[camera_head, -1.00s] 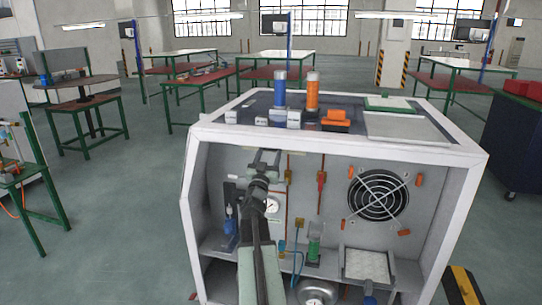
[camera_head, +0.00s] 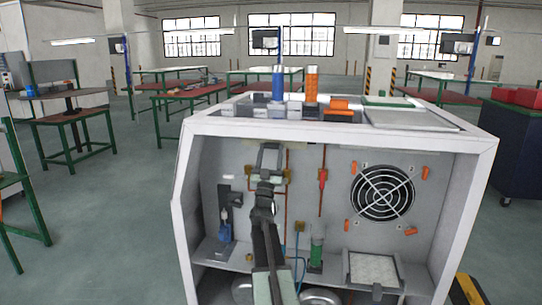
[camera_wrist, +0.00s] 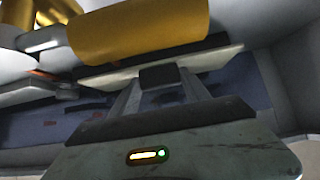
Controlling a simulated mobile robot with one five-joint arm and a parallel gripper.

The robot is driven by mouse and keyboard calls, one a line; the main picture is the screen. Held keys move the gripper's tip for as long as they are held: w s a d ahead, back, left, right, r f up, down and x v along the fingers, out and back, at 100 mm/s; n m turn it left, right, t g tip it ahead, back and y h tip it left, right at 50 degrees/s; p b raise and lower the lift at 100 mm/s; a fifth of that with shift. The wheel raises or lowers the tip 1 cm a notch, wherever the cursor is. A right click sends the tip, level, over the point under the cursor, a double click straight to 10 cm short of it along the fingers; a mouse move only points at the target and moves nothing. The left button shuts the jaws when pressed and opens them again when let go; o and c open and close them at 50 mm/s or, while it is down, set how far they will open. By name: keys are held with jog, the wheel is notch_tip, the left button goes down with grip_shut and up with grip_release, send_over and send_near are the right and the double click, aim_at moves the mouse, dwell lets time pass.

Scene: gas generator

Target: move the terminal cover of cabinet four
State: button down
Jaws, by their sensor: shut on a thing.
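In the head view, an open-fronted white cabinet (camera_head: 330,133) stands ahead of me. My gripper (camera_head: 269,158) is inside its open front, near the upper left of the back wall. In the wrist view, my gripper (camera_wrist: 157,76) is closed on a pale flat part (camera_wrist: 217,56). This part may be the terminal cover, but I cannot tell for sure. A large yellow cylinder (camera_wrist: 140,27) fills the top of that view, close to the jaws. No mark for cabinet four is readable. My arm hides part of the cabinet's inside.
Blue (camera_head: 278,82) and orange (camera_head: 311,82) cylinders stand on top. Open floor (camera_head: 105,230) lies to the left; a dark cart (camera_head: 510,150) stands right.

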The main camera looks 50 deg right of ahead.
jog(key=shift+d+f, duration=0.15)
jog(key=shift+d, duration=0.05)
dwell(0.3)
jog(key=c, duration=0.8)
grip_release()
jog(key=shift+o, duration=1.4)
jog(key=shift+w+d+f, duration=0.1)
jog(key=shift+w, duration=0.05)
jog(key=b+v, duration=0.6)
jog(key=v, duration=0.1)
jog(key=shift+a+f, duration=0.25)
jog(key=shift+a, duration=0.1)
